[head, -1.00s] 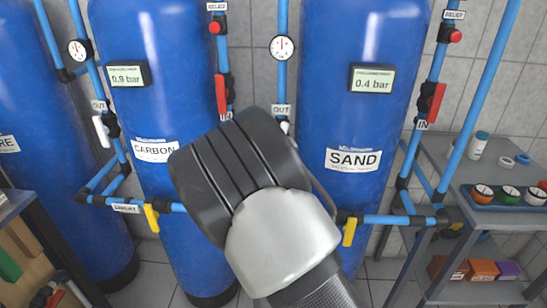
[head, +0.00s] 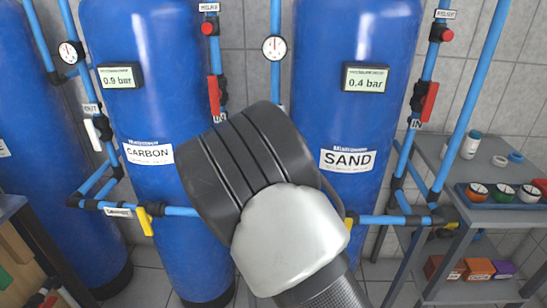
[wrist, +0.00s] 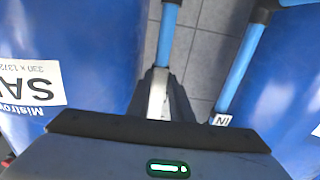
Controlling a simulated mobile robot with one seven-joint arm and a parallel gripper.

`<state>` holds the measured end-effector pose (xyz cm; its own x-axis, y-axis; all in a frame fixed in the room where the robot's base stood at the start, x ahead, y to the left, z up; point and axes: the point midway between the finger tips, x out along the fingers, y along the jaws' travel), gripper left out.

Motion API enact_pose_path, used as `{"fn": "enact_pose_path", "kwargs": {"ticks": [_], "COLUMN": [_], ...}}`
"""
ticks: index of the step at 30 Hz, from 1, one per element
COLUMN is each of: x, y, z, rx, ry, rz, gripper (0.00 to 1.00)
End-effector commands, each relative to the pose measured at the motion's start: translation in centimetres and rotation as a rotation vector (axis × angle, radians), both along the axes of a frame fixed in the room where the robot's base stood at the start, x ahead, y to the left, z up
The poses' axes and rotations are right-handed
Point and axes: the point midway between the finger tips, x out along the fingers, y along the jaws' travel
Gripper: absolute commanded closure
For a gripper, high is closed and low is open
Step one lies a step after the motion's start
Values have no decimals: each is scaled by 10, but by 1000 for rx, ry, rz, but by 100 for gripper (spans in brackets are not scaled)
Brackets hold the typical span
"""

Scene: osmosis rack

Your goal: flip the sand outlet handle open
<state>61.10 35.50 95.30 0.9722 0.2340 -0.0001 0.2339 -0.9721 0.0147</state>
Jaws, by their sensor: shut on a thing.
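The blue sand tank (head: 350,125) stands right of centre, with its "SAND" label. A white lever handle (wrist: 157,97) shows in the wrist view, beside the blue outlet pipe (wrist: 167,35). My gripper (wrist: 158,80) is shut on this handle, with a dark finger on either side of it. In the head view my gripper's dark body (head: 245,165) covers the outlet valve and handle, so the handle is hidden there. The handle's exact angle to the pipe is hard to tell.
The carbon tank (head: 145,100) is close on the left, its red inlet handle (head: 214,90) near my gripper. A red handle (head: 430,101) is on the sand inlet pipe. Yellow-handled valves (head: 145,220) sit low. A grey shelf (head: 445,165) stands right.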

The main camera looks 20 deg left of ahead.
Motion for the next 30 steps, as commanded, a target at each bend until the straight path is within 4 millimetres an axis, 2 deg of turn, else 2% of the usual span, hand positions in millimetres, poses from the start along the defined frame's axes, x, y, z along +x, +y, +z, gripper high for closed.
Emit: {"fn": "enact_pose_path", "kwargs": {"ticks": [1,2,5,17,23,30], "x": [0,0,0,-6,-41,-99], "y": [0,0,0,-1,-9,-23], "z": [-1,-1,-1,0,0,0], "rx": [-4,-4,-3,0,-2,-3], "ry": [0,0,0,1,3,3], "rz": [0,0,0,0,2,3], "gripper": [100,79,62,62,62,62]}}
